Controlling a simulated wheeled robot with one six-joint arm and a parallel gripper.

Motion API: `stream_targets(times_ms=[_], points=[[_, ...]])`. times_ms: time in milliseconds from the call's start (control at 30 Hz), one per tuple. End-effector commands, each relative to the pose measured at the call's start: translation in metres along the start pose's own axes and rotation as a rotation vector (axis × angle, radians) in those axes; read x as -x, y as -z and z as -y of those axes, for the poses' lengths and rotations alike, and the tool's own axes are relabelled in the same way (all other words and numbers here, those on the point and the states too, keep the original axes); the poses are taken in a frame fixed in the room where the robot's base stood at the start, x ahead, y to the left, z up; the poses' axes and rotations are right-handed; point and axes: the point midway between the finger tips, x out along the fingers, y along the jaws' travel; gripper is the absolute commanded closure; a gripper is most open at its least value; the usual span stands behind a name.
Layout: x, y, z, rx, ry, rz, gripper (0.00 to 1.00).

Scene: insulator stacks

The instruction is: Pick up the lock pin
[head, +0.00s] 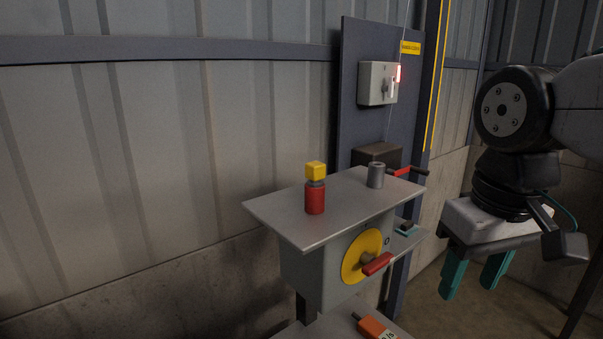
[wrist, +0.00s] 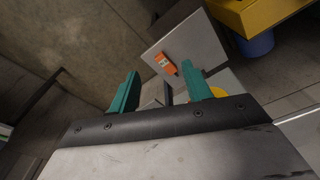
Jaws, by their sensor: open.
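A small red cylinder with a dark collar and a yellow block on top (head: 315,190) stands upright on the grey cabinet top (head: 285,205). A plain grey cylinder (head: 376,175) stands farther back on the same top. Neither bears a name, so I cannot tell for certain which is the lock pin. My gripper (head: 468,292), with two teal fingers, hangs to the right of the cabinet, apart from both pieces. It is open with nothing visible between its fingers. In the wrist view the gripper (wrist: 160,68) points toward the lower shelf (wrist: 185,45).
The cabinet front carries a yellow disc (head: 358,258) with a protruding red handle (head: 377,264). An orange labelled object (head: 374,328) lies on the lower shelf. A dark panel with a grey switch box (head: 377,83) rises behind. A red-handled lever (head: 406,170) juts at the right.

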Motion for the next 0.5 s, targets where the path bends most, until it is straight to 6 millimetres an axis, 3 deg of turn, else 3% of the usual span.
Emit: stream_targets(times_ms=[100, 300, 500], points=[[0.052, 0.059, 0.026, 0.121, 0.009, 0.025, 0.51], [0.119, 0.141, 0.088, 0.315, 0.02, 0.065, 0.51], [0.152, 0.181, 0.14, 0.437, 0.025, 0.086, 0.51]])
